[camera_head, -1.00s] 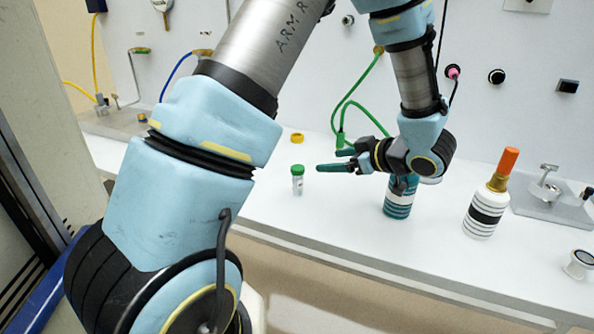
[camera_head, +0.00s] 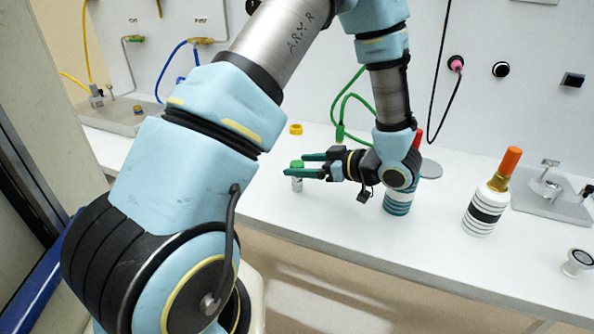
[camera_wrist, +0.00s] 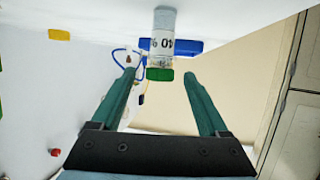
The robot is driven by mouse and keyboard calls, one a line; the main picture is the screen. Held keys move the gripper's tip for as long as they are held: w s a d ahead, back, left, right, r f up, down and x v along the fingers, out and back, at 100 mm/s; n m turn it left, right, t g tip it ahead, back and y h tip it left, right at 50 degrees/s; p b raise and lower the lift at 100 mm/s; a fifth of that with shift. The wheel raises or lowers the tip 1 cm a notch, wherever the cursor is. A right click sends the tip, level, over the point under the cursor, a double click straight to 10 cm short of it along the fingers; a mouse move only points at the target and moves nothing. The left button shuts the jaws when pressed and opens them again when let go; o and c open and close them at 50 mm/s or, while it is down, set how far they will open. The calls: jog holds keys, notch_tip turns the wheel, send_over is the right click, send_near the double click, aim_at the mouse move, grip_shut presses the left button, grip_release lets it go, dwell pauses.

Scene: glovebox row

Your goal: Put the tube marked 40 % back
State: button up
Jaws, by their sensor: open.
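The tube marked 40 % (camera_wrist: 161,46) is a small clear tube with a green cap. In the wrist view its "40 %" label shows upside down, and it lies between and beyond my open fingers. In the head view the tube (camera_head: 297,183) stands upright on the white bench, partly hidden by my fingertips. My gripper (camera_head: 307,165) has two green fingers, open and level, with the tips at the tube's cap. In the wrist view my gripper (camera_wrist: 172,75) shows a clear gap between the fingers. I cannot tell whether they touch the tube.
A yellow ring-like piece (camera_head: 295,129) lies behind the tube. A teal-and-white striped bottle (camera_head: 398,203) stands beneath my wrist. A white bottle with an orange top (camera_head: 485,205) stands to the right, beside a metal fixture (camera_head: 552,187). Green hoses (camera_head: 345,115) hang behind.

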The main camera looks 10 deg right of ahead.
jog(key=shift+x, duration=1)
grip_shut()
